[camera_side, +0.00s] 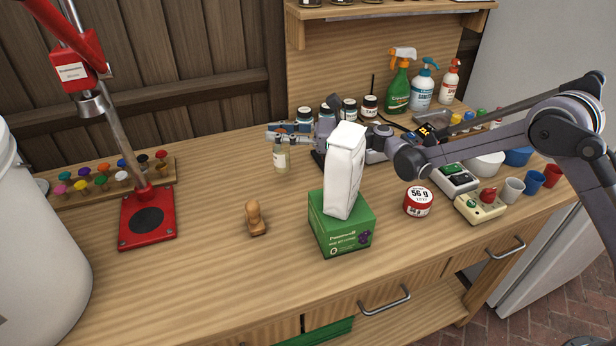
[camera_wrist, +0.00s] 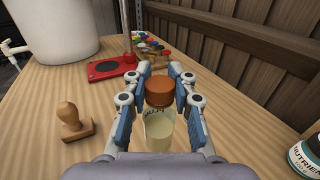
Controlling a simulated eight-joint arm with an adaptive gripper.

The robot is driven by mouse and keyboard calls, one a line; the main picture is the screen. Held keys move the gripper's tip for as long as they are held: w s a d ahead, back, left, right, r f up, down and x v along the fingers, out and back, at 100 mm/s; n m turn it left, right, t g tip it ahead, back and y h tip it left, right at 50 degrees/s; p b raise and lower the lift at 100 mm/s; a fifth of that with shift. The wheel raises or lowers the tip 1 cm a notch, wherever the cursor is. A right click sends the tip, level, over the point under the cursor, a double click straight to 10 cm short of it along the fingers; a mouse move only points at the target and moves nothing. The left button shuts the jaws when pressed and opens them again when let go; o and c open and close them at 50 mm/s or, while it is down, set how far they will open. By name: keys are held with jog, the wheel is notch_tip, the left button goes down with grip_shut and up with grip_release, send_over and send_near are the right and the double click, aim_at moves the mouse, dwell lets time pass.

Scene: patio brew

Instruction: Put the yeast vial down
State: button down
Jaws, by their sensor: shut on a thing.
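The yeast vial (camera_side: 281,158) is a small clear bottle with pale contents, a label and an orange-brown cap; it also shows in the wrist view (camera_wrist: 159,130). My gripper (camera_side: 278,137) is shut on it, with a finger on each side near the cap in the wrist view. The vial is upright. Its base looks at or very close to the bench top (camera_side: 200,220); I cannot tell whether it touches.
A wooden stamp (camera_side: 256,219) and a red-based press (camera_side: 147,220) stand left of a green box (camera_side: 341,222) bearing a white bag (camera_side: 345,172). Several dark-capped jars (camera_side: 349,110) stand behind. The bench between press and stamp is clear.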

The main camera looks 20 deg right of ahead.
aim_at(280, 147)
jog(key=shift+f, duration=1.8)
jog(key=shift+f, duration=0.15)
jog(key=c, duration=1.1)
grip_release()
